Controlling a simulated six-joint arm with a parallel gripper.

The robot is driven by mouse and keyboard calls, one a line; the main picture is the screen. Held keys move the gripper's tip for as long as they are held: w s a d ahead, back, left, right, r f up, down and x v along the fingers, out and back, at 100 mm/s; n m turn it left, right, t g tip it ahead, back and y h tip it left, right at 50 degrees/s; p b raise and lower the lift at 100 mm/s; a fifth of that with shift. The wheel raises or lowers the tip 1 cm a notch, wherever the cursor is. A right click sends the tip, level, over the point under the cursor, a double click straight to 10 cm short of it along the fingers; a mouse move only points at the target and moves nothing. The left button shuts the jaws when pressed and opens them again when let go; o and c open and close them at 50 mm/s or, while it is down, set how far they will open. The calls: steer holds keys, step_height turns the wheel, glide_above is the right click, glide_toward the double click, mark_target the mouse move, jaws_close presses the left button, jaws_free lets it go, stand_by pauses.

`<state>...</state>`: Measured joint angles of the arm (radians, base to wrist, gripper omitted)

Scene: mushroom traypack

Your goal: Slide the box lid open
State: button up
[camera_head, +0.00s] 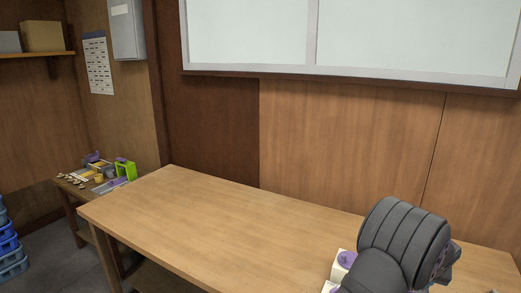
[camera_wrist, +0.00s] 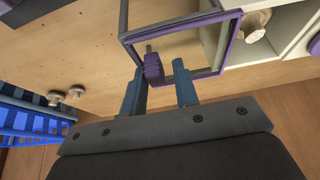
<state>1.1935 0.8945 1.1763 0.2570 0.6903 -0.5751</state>
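In the wrist view a clear lid with a dark and purple frame (camera_wrist: 230,40) lies at top centre, over or beside a white box (camera_wrist: 284,27). A purple knob (camera_wrist: 153,67) stands at the lid's near edge. The two blue fingers of my gripper (camera_wrist: 161,70) are apart, with the knob between their tips. The knob is close to the left finger, and a gap shows towards the right one. I cannot tell whether a finger touches it. In the head view my arm hides most of the white and purple box (camera_head: 345,260).
More mushrooms (camera_wrist: 66,95) lie at left, near a blue crate (camera_wrist: 30,118). In the head view the table's (camera_head: 200,220) left and middle are bare. A side table (camera_head: 70,188) with small items stands at far left.

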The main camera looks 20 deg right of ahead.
steer(key=shift+a+f, duration=0.2)
steer(key=shift+f, duration=0.3)
steer(key=c, duration=0.4)
steer(key=shift+o, duration=0.2)
steer(key=shift+s, duration=0.1)
steer(key=shift+s+d, duration=0.2)
steer(key=shift+s, duration=0.05)
steer(key=o, duration=0.5)
steer(key=shift+c, duration=0.2)
steer(key=shift+o, duration=1.5)
steer(key=shift+d+v, duration=0.2)
steer(key=shift+v, duration=2.15)
steer(key=shift+w, duration=0.15)
